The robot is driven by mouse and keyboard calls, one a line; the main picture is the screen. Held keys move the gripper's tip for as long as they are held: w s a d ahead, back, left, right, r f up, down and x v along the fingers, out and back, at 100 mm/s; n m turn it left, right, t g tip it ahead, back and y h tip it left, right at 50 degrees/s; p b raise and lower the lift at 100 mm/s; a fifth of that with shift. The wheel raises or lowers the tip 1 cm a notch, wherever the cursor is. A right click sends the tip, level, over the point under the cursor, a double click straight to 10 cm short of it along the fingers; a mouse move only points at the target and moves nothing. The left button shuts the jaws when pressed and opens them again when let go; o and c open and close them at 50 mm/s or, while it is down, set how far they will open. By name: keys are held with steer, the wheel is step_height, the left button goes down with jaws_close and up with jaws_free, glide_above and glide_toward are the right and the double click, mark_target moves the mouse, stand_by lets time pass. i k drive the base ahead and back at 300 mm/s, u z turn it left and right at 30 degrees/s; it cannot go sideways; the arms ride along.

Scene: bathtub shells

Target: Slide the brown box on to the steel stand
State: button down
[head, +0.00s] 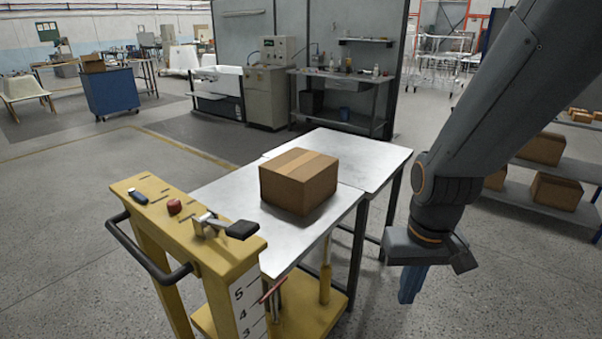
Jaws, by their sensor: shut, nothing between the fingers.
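The brown box (298,182) is a closed carton with a lighter tape strip along its top. It sits upright on the near steel top (235,205) of a yellow lift trolley (185,222), close to the seam with the steel stand (362,150). The stand's bare top lies just beyond, apparently about level, on dark legs. The box hides part of the seam, so I cannot tell whether it overlaps the stand. My gripper (408,296) hangs at the right, blue fingers pointing down and shut. It is apart from the box and shows right of the stand, lower in the picture.
The trolley has a dark push handle (140,250), a red knob (174,207) and a black-ended lever (240,229). Shelves with cartons (556,192) stand at the right. A workbench (340,85) and blue cabinet (110,92) are farther back. Floor at the left is clear.

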mark_target(296, 181)
steer(key=z, duration=1.3)
steer(key=i, duration=1.6)
steer(key=u, duration=3.05)
steer(key=i, duration=0.5)
steer(key=u, duration=0.05)
